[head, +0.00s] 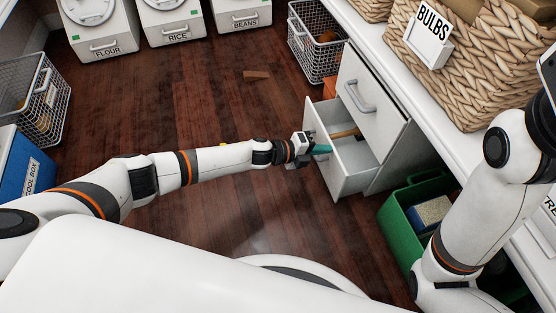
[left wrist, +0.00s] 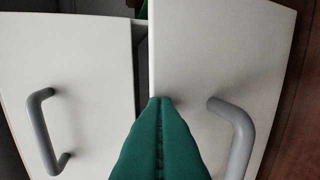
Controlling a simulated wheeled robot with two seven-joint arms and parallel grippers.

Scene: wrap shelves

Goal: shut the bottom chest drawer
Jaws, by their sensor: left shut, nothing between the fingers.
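The white chest has its bottom drawer (head: 350,170) pulled out, with a brown stick-like item (head: 344,134) inside. The drawer above it (head: 369,110), with a grey handle, looks closed. My left gripper (head: 321,149) has teal fingers pressed together, empty, at the top edge of the bottom drawer's front. In the left wrist view the closed fingertips (left wrist: 160,100) overlap the edge of the nearer panel (left wrist: 215,60), beside its grey handle (left wrist: 238,138). I cannot tell whether they touch it. The other drawer's front (left wrist: 75,70) is to the left. My right gripper is out of view.
A green crate (head: 398,222) stands right of the drawer, and a wire basket (head: 313,50) stands behind it. A wicker BULBS basket (head: 475,75) is on the counter (head: 393,62).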

